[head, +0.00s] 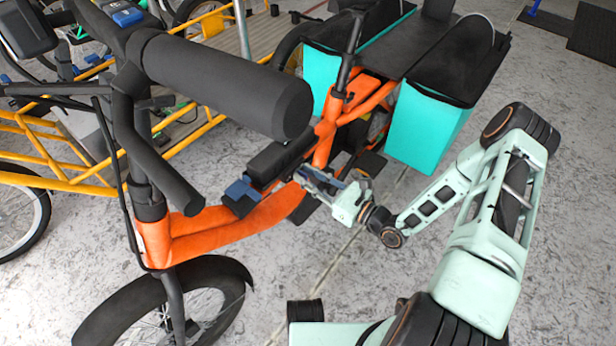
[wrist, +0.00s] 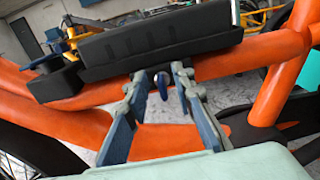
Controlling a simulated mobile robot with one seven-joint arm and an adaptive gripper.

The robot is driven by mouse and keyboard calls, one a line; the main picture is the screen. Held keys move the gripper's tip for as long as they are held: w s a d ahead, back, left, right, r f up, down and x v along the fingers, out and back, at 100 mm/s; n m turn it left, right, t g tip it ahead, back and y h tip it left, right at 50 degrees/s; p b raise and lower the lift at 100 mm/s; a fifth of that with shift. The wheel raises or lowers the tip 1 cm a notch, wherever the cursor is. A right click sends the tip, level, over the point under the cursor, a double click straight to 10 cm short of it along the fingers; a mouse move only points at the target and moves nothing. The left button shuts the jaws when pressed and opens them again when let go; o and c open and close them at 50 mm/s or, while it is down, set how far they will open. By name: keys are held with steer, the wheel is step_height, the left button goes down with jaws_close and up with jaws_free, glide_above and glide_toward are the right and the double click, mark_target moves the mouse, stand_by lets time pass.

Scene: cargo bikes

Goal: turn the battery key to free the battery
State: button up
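The black battery (head: 278,158) lies along the orange down tube of the cargo bike (head: 225,225). In the wrist view the battery (wrist: 155,45) spans the upper middle, above the orange tube. A small dark key-like piece (wrist: 162,83) shows below the battery, between my fingertips. My gripper (wrist: 160,76) is open, with one finger on each side of this piece and gaps visible; I cannot tell whether either finger touches it. In the head view my gripper (head: 312,178) reaches the bike's frame from the right, just beside the battery. The key cannot be made out there.
A blue-grey block (head: 240,190) sits at the battery's lower end. Turquoise bags (head: 425,125) hang at the rear. A yellow-framed bike (head: 50,150) stands behind.

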steer(key=shift+c, duration=0.4)
jaws_close()
steer(key=m+p, duration=0.1)
steer(key=m, duration=0.3)
steer(key=shift+w+d+r+p, duration=0.1)
steer(key=shift+w+d+p, duration=0.1)
steer(key=shift+p, duration=0.2)
steer(key=m, duration=0.2)
steer(key=m+p, duration=0.1)
steer(key=m, duration=0.1)
steer(key=shift+w+f+m, duration=0.15)
steer(key=shift+f+m, duration=0.05)
steer(key=shift+m, duration=0.1)
steer(key=m, duration=0.4)
steer(key=shift+w+d+f+p, duration=0.1)
steer(key=shift+d+f+p, duration=0.1)
steer(key=shift+p, duration=0.2)
steer(key=shift+f+m, duration=0.15)
steer(key=shift+m, duration=1.2)
steer(key=shift+f+m, duration=0.15)
steer(key=shift+m, duration=1.2)
